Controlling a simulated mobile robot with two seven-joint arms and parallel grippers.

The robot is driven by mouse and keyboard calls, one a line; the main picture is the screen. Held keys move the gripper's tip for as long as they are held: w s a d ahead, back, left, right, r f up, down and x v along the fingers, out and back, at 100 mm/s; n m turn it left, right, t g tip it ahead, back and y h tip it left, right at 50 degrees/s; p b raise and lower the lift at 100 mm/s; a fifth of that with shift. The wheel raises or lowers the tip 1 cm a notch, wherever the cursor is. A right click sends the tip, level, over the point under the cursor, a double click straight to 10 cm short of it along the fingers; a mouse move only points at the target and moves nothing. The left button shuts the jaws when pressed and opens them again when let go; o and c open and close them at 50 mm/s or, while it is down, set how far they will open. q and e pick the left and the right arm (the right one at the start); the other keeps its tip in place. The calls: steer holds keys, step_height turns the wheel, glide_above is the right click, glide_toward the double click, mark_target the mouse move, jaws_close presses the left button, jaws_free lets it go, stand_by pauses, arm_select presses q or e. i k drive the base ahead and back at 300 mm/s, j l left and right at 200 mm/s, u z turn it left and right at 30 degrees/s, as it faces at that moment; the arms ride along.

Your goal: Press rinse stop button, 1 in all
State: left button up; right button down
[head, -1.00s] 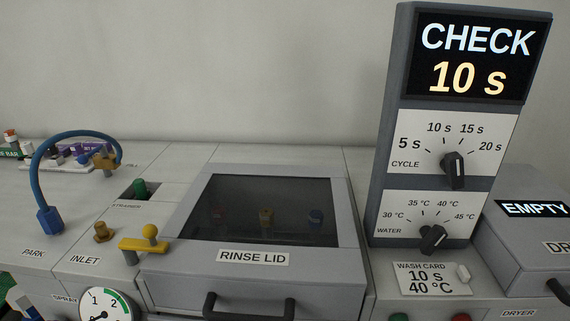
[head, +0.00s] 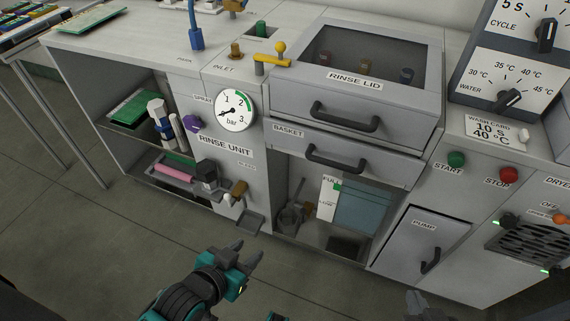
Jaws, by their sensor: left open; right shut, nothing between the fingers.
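The red round STOP button (head: 508,171) is on the sloped front of the rinse unit at the right, above a STOP label. The green START button (head: 456,159) is to its left. My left gripper (head: 248,250) is low in front of the unit, open and empty, well to the left of and below the STOP button. My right gripper (head: 418,302) shows only in part at the bottom edge, shut with nothing seen in it, also below the button and apart from it.
The rinse lid (head: 345,112) is closed, with a handle on its front. Open floor (head: 100,260) lies in front.

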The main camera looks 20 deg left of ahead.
mark_target(508, 175)
steer(key=k+u, duration=0.15)
steer(key=k, duration=0.35)
steer(key=k+j+u, duration=0.2)
steer(key=k, duration=0.25)
